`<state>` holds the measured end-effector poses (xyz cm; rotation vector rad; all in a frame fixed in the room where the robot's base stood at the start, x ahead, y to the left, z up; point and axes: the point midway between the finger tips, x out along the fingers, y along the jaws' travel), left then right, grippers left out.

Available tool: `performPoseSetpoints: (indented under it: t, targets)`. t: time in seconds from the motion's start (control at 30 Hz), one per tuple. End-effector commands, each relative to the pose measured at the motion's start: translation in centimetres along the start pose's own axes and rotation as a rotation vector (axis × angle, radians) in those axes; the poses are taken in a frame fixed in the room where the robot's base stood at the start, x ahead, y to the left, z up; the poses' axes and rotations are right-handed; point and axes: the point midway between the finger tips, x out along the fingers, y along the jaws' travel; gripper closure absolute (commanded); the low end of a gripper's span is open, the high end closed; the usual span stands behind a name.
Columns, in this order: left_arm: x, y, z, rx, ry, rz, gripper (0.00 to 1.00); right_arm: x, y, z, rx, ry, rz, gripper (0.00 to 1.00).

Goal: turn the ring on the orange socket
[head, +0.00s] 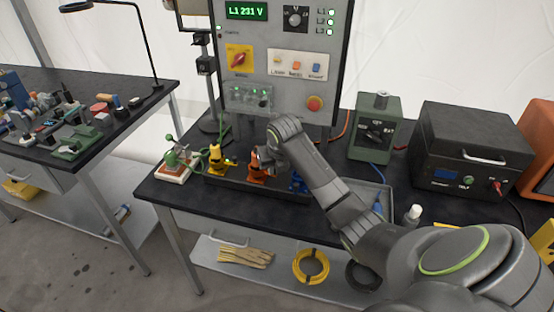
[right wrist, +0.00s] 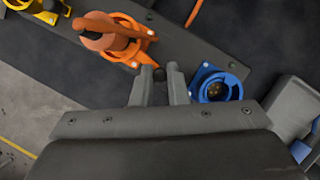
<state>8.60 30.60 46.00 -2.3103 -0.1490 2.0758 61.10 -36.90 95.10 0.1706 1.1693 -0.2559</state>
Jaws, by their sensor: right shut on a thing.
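The orange socket (right wrist: 118,32) stands on a dark strip in the right wrist view, with a brownish-orange cap or plug part on it. It also shows in the head view (head: 257,169), partly behind my right arm. My right gripper (right wrist: 160,82) is beside its lower right edge. Its fingers are shut on a small dark knob (right wrist: 159,73) that appears to belong to the socket's ring. The ring itself is hard to make out. In the head view the right gripper's fingertips are largely hidden. My left gripper is not in view.
A blue socket (right wrist: 217,87) is close to the right finger, and a yellow socket (head: 218,160) stands to the left. The control panel (head: 280,60) rises behind.

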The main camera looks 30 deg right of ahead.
Motion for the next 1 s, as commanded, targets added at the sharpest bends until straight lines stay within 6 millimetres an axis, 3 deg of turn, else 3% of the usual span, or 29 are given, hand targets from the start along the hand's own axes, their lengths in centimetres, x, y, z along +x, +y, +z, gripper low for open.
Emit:
performPoseSetpoints:
  t: [0.03, 0.5, 0.8, 1.0]
  targets:
    - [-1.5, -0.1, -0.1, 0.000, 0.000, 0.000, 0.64, -0.8, 0.4, 0.0, 0.037, 0.003, -0.012, 1.00]
    - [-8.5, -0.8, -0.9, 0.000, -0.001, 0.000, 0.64, -1.3, 3.0, -1.1, 0.449, 0.004, -0.185, 1.00]
    - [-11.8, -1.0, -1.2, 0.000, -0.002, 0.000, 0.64, -1.2, 4.9, -1.2, 0.710, 0.003, -0.294, 1.00]
    - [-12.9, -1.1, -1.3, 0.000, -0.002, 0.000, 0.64, -0.9, 6.1, -1.1, 0.884, 0.001, -0.367, 1.00]
